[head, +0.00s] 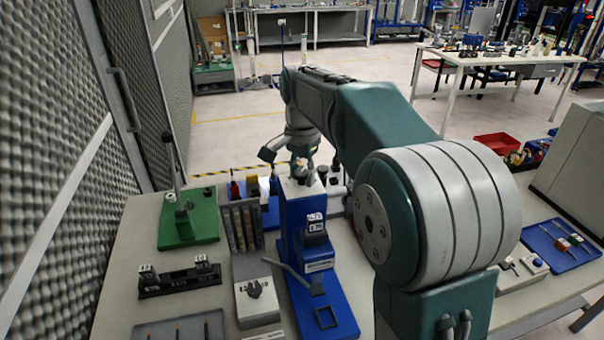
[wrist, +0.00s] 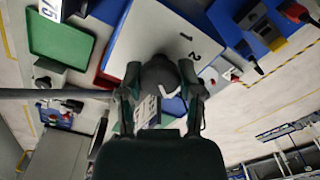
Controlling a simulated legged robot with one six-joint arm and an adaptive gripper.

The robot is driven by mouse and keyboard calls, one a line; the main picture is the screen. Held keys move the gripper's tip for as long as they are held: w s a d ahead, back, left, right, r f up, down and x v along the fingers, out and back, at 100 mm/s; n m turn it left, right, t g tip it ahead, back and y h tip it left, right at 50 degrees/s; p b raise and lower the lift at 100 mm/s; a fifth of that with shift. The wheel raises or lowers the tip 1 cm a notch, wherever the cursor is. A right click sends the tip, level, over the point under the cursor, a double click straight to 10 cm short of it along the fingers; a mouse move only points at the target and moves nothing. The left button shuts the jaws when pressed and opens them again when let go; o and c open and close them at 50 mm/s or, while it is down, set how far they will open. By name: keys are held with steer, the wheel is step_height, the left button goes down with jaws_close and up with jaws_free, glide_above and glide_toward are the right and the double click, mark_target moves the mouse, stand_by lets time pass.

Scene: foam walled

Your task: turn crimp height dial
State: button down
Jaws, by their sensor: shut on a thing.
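The crimp press (head: 292,222) is a tall blue machine on the bench with a pale top plate. In the wrist view its white top plate (wrist: 185,32) carries the marks 1 and 2. The dark round dial (wrist: 160,74) sits on that plate, between my two fingers. My gripper (wrist: 160,92) is shut on the dial, one finger on each side. In the head view my gripper (head: 301,166) is over the top of the press and partly covers the dial there. The dial's exact turn against the marks is hard to tell.
A green lever press (head: 190,235) and a black fixture (head: 180,280) stand on the left of the bench. A grey block with a black knob (head: 256,302) is near the front. A blue tray (head: 560,245) lies at the right. A foam wall borders the left.

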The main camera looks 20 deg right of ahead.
steer(key=shift+a+f, duration=0.1)
steer(key=shift+f, duration=0.05)
steer(key=n, duration=0.3)
steer(key=shift+n, duration=0.4)
steer(key=n, duration=0.3)
steer(key=shift+f+n, duration=0.1)
steer(key=shift+n, duration=0.3)
steer(key=n, duration=0.4)
steer(key=shift+n, duration=2)
steer(key=shift+c, duration=1.3)
jaws_free()
